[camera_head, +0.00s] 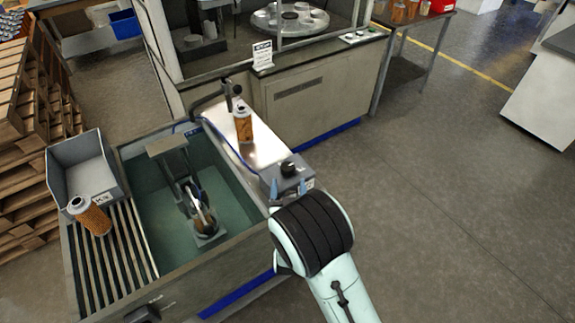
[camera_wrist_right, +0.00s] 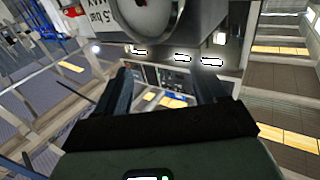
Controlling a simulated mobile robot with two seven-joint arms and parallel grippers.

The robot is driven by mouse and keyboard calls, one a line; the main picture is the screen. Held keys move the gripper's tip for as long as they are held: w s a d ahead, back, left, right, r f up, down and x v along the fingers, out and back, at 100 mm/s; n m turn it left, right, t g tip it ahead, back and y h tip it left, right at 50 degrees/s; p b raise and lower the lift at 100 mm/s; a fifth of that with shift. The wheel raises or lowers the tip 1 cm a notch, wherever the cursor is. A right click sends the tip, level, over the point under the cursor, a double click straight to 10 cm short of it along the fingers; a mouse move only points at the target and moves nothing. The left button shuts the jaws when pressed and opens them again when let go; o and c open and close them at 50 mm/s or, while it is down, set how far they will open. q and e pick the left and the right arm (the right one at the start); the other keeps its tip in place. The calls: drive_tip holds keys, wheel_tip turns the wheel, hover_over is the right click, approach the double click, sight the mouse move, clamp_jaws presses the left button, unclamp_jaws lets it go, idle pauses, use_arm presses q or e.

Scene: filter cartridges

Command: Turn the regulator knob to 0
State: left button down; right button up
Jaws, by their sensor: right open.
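The regulator knob (camera_head: 288,168) is a small dark round knob on top of a grey box (camera_head: 285,178), at the right corner of the tank. My right gripper (camera_head: 289,187) is at the near side of this box, its two blue fingers apart. It is open and empty. The knob's pointer setting is too small to read. Contact between fingers and knob cannot be told. My left gripper is not in view.
A water tank (camera_head: 220,255) holds a metal fixture (camera_head: 195,205). A filter cartridge (camera_head: 242,125) stands on the pale side surface, left of the box. The floor at right is clear.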

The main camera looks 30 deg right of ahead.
sight(288, 173)
drive_tip(key=p+x, duration=0.1)
drive_tip(key=x, duration=0.6)
drive_tip(key=shift+w+d+f, duration=0.1)
drive_tip(key=shift+w+d, duration=0.05)
drive_tip(key=shift+w, duration=0.25)
drive_tip(key=c, duration=1)
